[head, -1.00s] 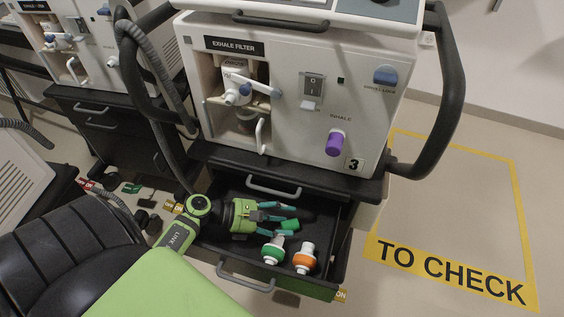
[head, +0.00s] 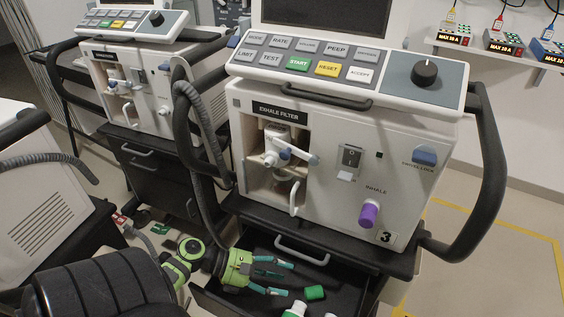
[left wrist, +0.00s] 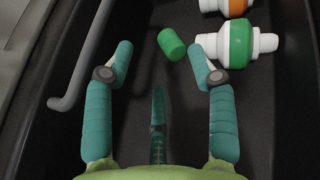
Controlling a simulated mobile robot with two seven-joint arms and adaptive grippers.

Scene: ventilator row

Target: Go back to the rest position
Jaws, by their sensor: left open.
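My left gripper (head: 278,278) is open in the head view, low over the open drawer (head: 345,283) of the ventilator numbered 3 (head: 335,180). In the left wrist view its teal fingers (left wrist: 160,62) are spread, with nothing held between them. A small green cylinder (left wrist: 172,44) lies on the drawer floor just ahead of the fingertips; it also shows in the head view (head: 314,292). A white part with a green band (left wrist: 238,43) lies to its right, and a white part with an orange band (left wrist: 232,6) lies beyond. My right gripper is not in view.
The drawer's grey handle (left wrist: 82,60) runs along the left in the wrist view. A second ventilator (head: 140,85) stands at the left. A shelf with power boxes (head: 500,42) hangs at the upper right. Floor inside the yellow line (head: 500,222) is clear.

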